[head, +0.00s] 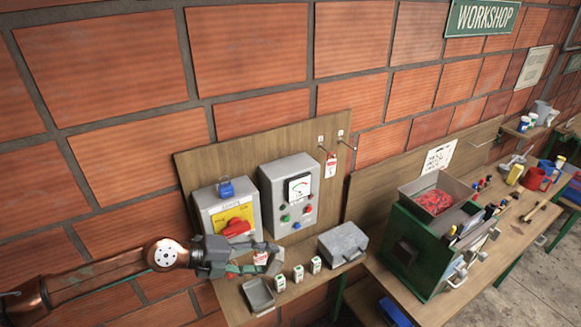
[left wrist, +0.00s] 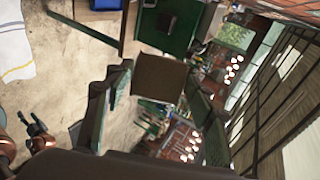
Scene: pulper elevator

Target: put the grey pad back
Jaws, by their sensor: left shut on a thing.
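My left gripper (head: 268,259) comes in from the left above the small wooden shelf, in front of the wall board. In the left wrist view a plain brownish square face (left wrist: 160,78) shows between the fingers. I cannot make out a certain grey pad. A shallow grey tray (head: 258,296) lies on the shelf below the gripper. What looks like my right gripper (left wrist: 38,128) shows small at the left of the left wrist view; its jaws are unclear.
A yellow-fronted box with a red handle (head: 236,228) and blue padlock (head: 227,188) stands behind the gripper. Beside it is a grey control box (head: 290,195). Small white boxes (head: 298,273) and a grey case (head: 342,244) occupy the shelf. A tag (head: 331,165) hangs from a hook.

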